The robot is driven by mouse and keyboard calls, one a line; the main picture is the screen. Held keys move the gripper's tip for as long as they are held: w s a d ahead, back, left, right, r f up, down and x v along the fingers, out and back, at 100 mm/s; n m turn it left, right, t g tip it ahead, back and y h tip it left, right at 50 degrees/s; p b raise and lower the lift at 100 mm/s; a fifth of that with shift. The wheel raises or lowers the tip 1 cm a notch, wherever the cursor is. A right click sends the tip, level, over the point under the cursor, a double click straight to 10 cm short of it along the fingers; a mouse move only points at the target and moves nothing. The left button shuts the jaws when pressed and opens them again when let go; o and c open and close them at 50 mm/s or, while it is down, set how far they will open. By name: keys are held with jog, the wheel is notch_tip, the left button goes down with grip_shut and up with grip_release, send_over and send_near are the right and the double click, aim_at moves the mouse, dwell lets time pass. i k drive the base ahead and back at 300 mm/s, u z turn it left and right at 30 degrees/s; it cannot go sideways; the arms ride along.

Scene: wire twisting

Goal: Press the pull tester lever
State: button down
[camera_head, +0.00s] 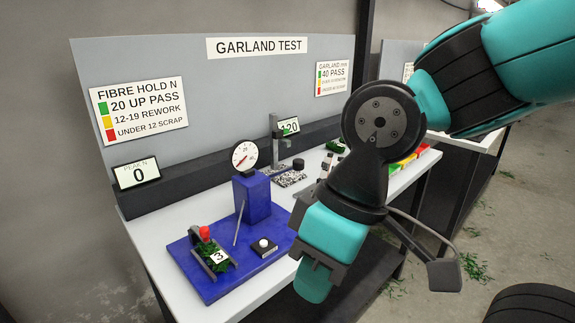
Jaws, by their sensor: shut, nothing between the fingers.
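The pull tester is a blue base plate (208,290) with a blue column (252,201) and a round dial gauge (244,156) on top. A thin grey rod (238,223), which looks like the lever, stands slightly tilted in front of the column. At the left of the plate, a clamp with a red knob (204,232) holds a green garland piece tagged 3 (218,257). A black box with a white button (263,244) sits at the plate's right. My gripper (312,283) is shut and empty, pointing down to the right of the plate, apart from the tester.
The Peak N display (138,174) reads 0. A grey backboard (245,85) with signs bounds the bench.

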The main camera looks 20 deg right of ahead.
aim_at(297, 164)
jog(key=u, duration=0.05)
jog(key=k, duration=0.5)
jog(key=z, duration=0.95)
jog(key=i, duration=0.7)
jog(key=u, duration=0.9)
